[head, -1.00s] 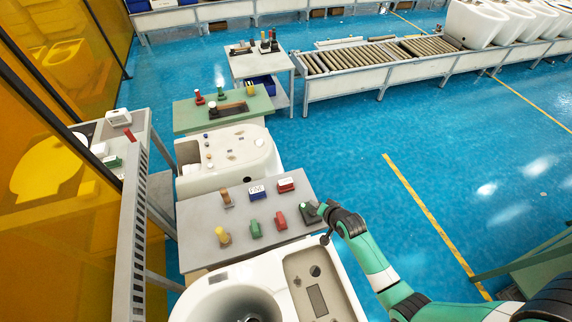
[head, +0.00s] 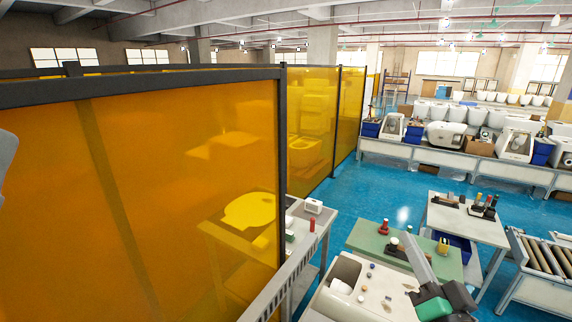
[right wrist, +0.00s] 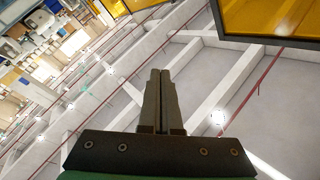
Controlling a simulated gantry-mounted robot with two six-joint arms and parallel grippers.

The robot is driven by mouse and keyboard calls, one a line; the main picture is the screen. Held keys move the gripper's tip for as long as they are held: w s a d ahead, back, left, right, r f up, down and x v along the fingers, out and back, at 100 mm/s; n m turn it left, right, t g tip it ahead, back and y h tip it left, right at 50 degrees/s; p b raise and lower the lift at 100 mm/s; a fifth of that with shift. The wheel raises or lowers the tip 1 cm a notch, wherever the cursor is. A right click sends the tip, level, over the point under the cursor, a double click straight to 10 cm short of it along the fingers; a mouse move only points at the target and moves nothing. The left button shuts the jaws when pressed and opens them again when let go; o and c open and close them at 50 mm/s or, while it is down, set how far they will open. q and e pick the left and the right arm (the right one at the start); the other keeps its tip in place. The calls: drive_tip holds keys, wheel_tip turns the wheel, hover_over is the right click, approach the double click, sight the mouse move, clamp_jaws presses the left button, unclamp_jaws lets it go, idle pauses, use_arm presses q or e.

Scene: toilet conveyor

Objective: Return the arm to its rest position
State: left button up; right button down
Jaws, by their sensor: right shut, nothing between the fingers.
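My right gripper (head: 406,239) rises into the lower right of the head view, its grey fingers pointing up and a green part of my arm below them. In the right wrist view the fingers of this gripper (right wrist: 160,74) are pressed together with nothing between them. They point up toward the ceiling, clear of any object. My left gripper is in neither view.
Orange see-through panels (head: 185,190) in dark frames fill the left. Behind my right gripper are a white ceramic unit (head: 373,295), a green-topped table (head: 365,238) and a grey table (head: 455,222) with small items. A roller conveyor (head: 540,290) stands at right. Blue floor (head: 405,185) lies open between.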

drive_tip(key=s+a+r+n+t+y, duration=0.2)
drive_tip(key=s+a+r+n+t, duration=0.15)
drive_tip(key=s+r, duration=0.7)
drive_tip(key=s+a+r+n+t+y, duration=0.1)
drive_tip(key=s+a+r+n+t, duration=0.45)
drive_tip(key=r, duration=0.85)
wheel_tip(320, 180, up, 12)
drive_tip(key=d+g+p, duration=0.2)
drive_tip(key=p, duration=1)
drive_tip(key=shift+s+f, duration=0.25)
drive_tip(key=shift+s, duration=0.15)
drive_tip(key=shift+d, duration=0.1)
